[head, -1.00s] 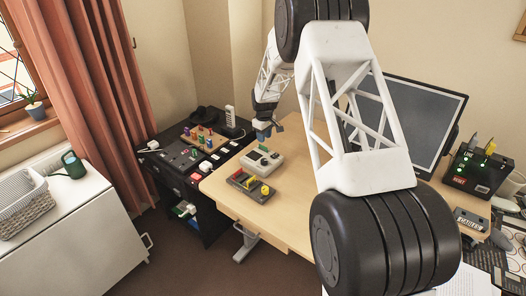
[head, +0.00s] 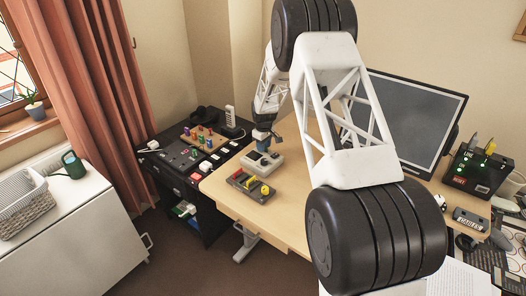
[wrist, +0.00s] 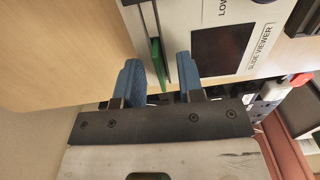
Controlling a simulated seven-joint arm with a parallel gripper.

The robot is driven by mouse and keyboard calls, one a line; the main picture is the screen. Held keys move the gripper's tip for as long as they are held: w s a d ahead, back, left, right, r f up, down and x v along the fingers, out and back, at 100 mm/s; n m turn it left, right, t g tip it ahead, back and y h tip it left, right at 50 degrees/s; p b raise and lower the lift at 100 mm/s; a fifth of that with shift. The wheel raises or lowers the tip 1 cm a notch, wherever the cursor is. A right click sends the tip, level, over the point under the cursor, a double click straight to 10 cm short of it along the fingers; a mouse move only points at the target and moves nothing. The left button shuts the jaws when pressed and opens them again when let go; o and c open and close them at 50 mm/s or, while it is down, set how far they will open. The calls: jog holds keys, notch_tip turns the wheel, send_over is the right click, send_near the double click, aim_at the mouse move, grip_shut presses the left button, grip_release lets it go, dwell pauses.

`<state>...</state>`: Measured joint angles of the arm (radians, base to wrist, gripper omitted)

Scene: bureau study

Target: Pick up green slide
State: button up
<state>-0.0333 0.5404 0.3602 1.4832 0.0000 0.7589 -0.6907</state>
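The green slide (wrist: 156,62) stands edge-on at the side of the pale slide viewer (wrist: 271,14) in the wrist view. My gripper (wrist: 158,62) is open, with one blue finger on each side of the slide and a gap to each. I cannot tell how deep the slide sits between the fingers. In the head view my gripper (head: 262,145) is right over the slide viewer (head: 266,167); the slide cannot be made out there.
A dark tray with coloured pieces (head: 251,186) lies in front of the viewer on the wooden desk (head: 236,207). A black cabinet (head: 172,178) with a pegged board stands at left. A monitor (head: 412,115) and a black box (head: 478,167) are at right.

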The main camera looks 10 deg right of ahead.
jog(key=shift+f, duration=0.15)
jog(key=shift+c, duration=0.4)
grip_shut()
